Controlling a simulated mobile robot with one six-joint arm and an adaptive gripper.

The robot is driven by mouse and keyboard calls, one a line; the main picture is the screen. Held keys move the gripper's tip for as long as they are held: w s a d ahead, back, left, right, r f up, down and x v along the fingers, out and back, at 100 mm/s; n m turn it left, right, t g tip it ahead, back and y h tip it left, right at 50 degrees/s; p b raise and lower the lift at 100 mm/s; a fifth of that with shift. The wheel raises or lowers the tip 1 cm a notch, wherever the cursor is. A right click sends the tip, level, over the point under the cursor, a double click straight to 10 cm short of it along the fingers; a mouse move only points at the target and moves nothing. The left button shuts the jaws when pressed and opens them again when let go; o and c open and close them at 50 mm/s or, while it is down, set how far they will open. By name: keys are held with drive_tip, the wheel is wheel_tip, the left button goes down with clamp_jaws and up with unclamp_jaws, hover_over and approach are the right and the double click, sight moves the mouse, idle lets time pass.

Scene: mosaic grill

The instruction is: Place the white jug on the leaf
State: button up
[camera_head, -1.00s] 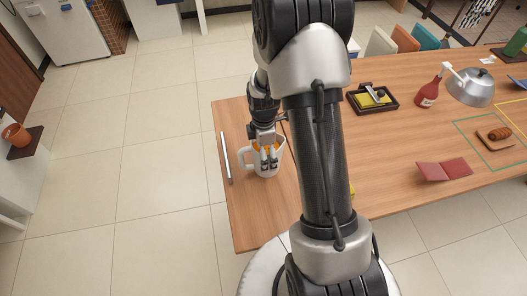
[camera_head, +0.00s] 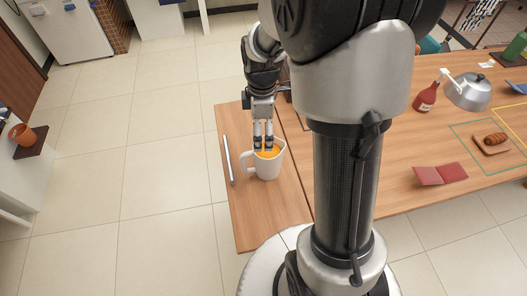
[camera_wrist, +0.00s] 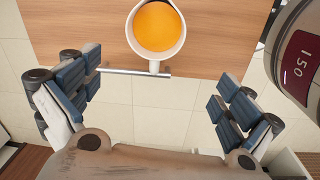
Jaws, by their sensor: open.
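The white jug (camera_head: 267,168) stands upright on the left end of the wooden table, with orange liquid inside and its handle to the left. In the wrist view the jug (camera_wrist: 132,28) is at top centre, seen from above, handle towards me. My gripper (camera_head: 263,146) is just behind and above the jug's rim in the head view. In the wrist view my gripper (camera_wrist: 158,100) is open and empty, its fingers wide apart and clear of the jug. A thin dark seam sets off the table's left end section (camera_head: 250,215), possibly the leaf; no plant leaf shows.
A red bottle (camera_head: 426,97), a metal lamp (camera_head: 470,92), a red folded card (camera_head: 440,174) and a board with bread (camera_head: 491,149) are at right. My arm hides the table's middle.

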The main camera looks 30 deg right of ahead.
drive_tip(key=s+a+r+m+t, duration=0.1)
drive_tip(key=s+a+r+m, duration=0.25)
drive_tip(key=r, duration=0.25)
drive_tip(key=s+a+r+m+t, duration=0.1)
drive_tip(key=s+a+r+m, duration=0.2)
drive_tip(key=s+r, duration=0.25)
drive_tip(key=s+a+r+m+t, duration=0.1)
drive_tip(key=s+r+m, duration=0.1)
drive_tip(key=s, duration=0.3)
drive_tip(key=s+a+r+m+t, duration=0.1)
drive_tip(key=s+a+r+m, duration=0.1)
drive_tip(key=s+m, duration=0.2)
drive_tip(key=shift+s+a+r, duration=0.3)
drive_tip(key=shift+s+r, duration=0.1)
drive_tip(key=shift+s, duration=0.3)
drive_tip(key=shift+m, duration=0.25)
